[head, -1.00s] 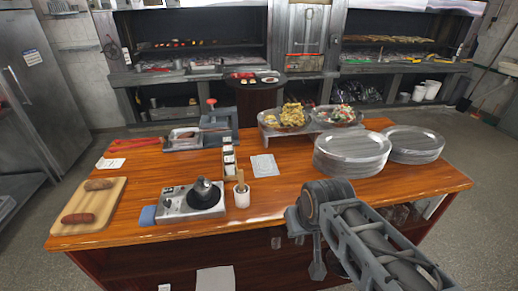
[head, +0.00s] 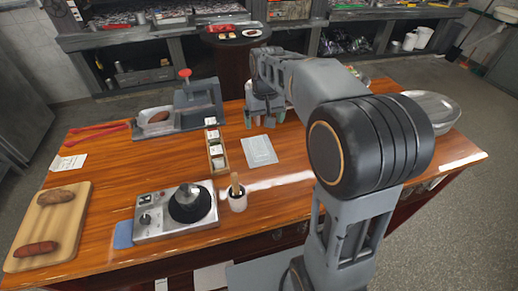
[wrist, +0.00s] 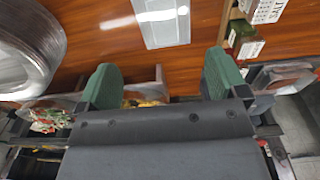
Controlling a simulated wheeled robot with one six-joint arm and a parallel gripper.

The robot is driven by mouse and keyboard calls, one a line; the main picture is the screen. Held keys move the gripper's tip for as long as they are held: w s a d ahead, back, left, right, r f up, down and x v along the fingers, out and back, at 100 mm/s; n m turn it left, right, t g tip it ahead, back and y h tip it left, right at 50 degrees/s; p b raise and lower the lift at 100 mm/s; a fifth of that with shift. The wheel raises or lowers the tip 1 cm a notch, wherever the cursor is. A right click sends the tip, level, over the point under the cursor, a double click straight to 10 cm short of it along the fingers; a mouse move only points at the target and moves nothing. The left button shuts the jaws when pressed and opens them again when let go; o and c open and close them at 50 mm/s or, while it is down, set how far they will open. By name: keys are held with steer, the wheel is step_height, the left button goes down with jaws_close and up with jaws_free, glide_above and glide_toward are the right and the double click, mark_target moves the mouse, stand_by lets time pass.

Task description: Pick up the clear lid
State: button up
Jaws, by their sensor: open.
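A clear, round, ribbed glass-like lid (head: 440,108) stands at the right end of the wooden counter, partly hidden behind my arm. In the wrist view a clear round piece (wrist: 22,45) shows at the upper left, cut by the frame edge; I cannot tell which of the two clear pieces it is. My gripper (head: 268,115) is over the back middle of the counter, left of the lid and apart from it. In the wrist view its two green fingers (wrist: 162,82) are spread wide with nothing held between them.
A paper sheet (head: 259,151) and a condiment caddy (head: 216,160) lie near my gripper. A burner (head: 178,212), utensil cup (head: 237,198), cutting board (head: 45,230) and press (head: 198,105) stand leftward. Food (wrist: 45,120) shows below the clear piece in the wrist view.

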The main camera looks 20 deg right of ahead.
steer(key=w+f+g, duration=0.1)
steer(key=w+f, duration=0.2)
steer(key=w, duration=0.2)
glide_above(259, 146)
step_height(259, 146, down, 7)
steer(key=shift+s+d+r, duration=0.1)
steer(key=shift+r, duration=0.05)
steer(key=shift+f+p, duration=0.95)
steer(key=shift+f, duration=2.35)
steer(key=c, duration=1)
